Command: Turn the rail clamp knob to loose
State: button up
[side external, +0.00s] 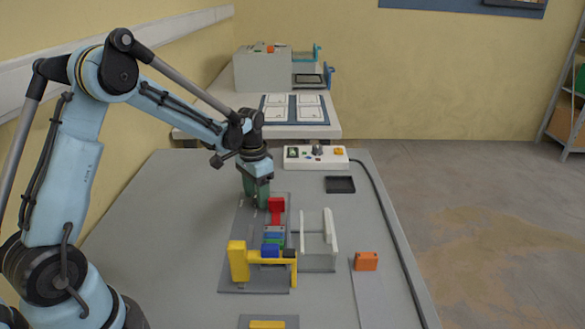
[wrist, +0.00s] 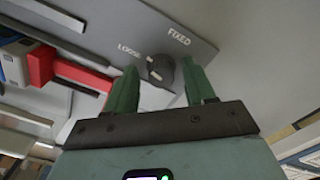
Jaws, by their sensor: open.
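The rail clamp knob (wrist: 163,68) is a small dark round knob with pale marks on a grey plate (wrist: 185,20). The words LOOSE and FIXED are printed beside it; I cannot tell for certain which one it points to. My gripper (wrist: 160,72) is open and points down, with its two green fingers on either side of the knob. I cannot tell whether they touch it. In the side external view my gripper (side external: 257,204) is low over the far part of the grey base plate (side external: 246,220), and the knob is hidden there.
A red clamp (side external: 276,205) stands close to the right of my fingers. A white-walled holder (side external: 318,262), an orange block (side external: 366,261) and a black tray (side external: 340,184) lie right. The table's left is clear.

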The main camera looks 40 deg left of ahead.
jog(key=m, duration=0.4)
jog(key=shift+a+m, duration=0.1)
jog(key=shift+m, duration=0.2)
notch_tip(320, 180, up, 13)
jog(key=s+d+n+t, duration=0.5)
jog(key=s+d+t, duration=0.2)
jog(key=s+d, duration=0.5)
jog(key=shift+s+f+n, duration=0.2)
jog(key=shift+s+n, duration=0.1)
jog(key=shift+s, duration=0.45)
